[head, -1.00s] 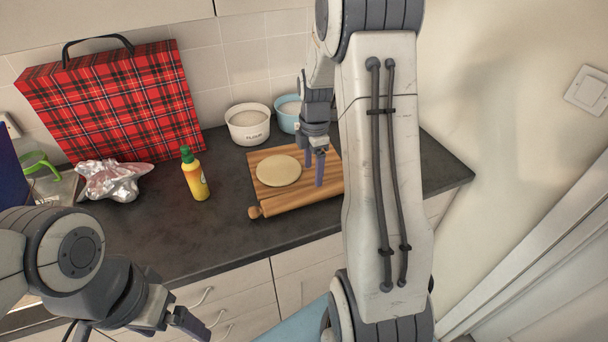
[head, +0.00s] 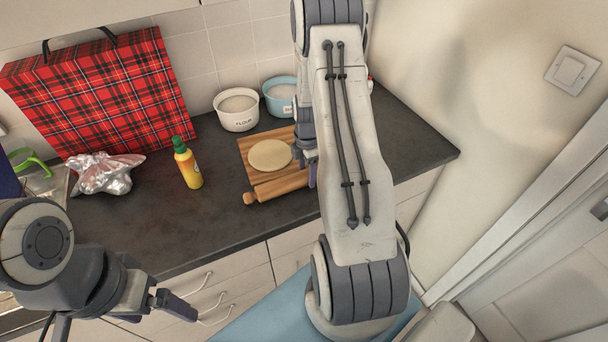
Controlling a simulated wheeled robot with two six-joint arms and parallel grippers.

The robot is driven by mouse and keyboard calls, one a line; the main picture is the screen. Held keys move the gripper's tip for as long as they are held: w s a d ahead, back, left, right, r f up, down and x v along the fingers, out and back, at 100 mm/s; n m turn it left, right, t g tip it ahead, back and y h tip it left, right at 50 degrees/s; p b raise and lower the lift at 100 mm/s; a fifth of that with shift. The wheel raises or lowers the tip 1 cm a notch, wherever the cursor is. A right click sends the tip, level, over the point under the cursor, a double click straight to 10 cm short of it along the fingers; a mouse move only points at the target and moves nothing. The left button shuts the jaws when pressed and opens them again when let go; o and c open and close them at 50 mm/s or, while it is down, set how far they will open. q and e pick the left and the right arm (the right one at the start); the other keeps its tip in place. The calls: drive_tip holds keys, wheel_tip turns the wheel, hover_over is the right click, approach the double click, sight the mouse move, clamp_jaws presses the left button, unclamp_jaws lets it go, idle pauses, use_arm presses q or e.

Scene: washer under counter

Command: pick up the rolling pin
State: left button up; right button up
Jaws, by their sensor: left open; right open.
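The wooden rolling pin (head: 281,187) lies along the front edge of a wooden board (head: 252,150) on the dark counter. Its left handle sticks out past the board, and its right end is hidden behind my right arm. A flat round of dough (head: 270,155) lies on the board behind it. My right gripper (head: 312,172) is open above the right part of the board, close to the pin, partly hidden by my arm; I cannot tell whether it touches the pin. My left gripper (head: 172,305) is open and empty, low at the left in front of the drawers.
A white flour bowl (head: 237,112) and a blue bowl (head: 279,98) stand behind the board. A yellow bottle (head: 188,164), crumpled foil (head: 106,174) and a red plaid bag (head: 103,95) are to the left. The counter (head: 220,222) is clear left of the pin.

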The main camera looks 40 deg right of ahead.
drive_tip(key=shift+s+a+f, duration=0.1)
drive_tip(key=shift+s+f, duration=0.05)
drive_tip(key=shift+f, duration=0.15)
